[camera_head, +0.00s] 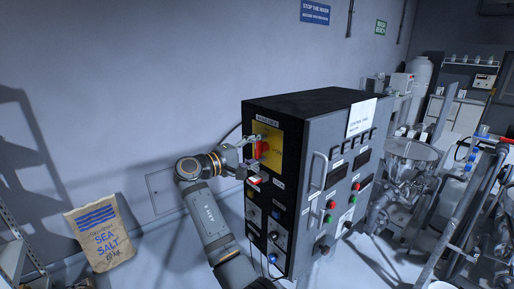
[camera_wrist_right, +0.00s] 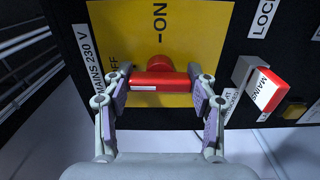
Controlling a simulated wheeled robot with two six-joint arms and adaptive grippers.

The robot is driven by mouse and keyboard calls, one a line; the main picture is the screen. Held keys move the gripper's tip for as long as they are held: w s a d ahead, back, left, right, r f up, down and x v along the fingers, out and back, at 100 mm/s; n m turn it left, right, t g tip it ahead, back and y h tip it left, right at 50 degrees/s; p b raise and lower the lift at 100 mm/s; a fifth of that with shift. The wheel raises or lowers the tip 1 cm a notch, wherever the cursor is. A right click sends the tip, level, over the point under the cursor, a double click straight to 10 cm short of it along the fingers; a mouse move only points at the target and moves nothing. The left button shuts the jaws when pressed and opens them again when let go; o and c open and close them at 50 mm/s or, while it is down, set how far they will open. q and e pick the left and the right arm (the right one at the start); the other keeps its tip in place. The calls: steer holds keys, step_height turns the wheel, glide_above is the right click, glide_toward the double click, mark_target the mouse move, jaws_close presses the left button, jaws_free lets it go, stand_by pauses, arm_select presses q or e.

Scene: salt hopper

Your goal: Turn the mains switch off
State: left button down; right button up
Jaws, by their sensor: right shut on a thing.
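The mains switch is a red rotary handle (camera_head: 262,149) on a yellow plate (camera_head: 273,134) on the black side of the control cabinet. In the right wrist view the handle (camera_wrist_right: 165,82) lies crosswise in front of its round red hub. The plate (camera_wrist_right: 115,30) there reads "ON" at the top and "OFF" at the left, partly hidden. My right gripper (camera_wrist_right: 161,88) is shut on the handle, with one pad at each end of it. It also shows at the plate in the head view (camera_head: 253,146). My left gripper is in neither view.
Knobs and a cable are below on the cabinet (camera_head: 316,100). A sea salt sack (camera_head: 101,234) stands by the wall at left. Steel machinery (camera_head: 412,150) is at right.

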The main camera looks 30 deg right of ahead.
stand_by(0.3)
steer(key=o, duration=1.2)
steer(key=shift+d, duration=0.1)
steer(key=shift+c, duration=0.2)
steer(key=a, duration=0.7)
steer(key=shift+s+a, duration=0.3)
steer(key=shift+a, duration=0.05)
steer(key=shift+d, duration=0.15)
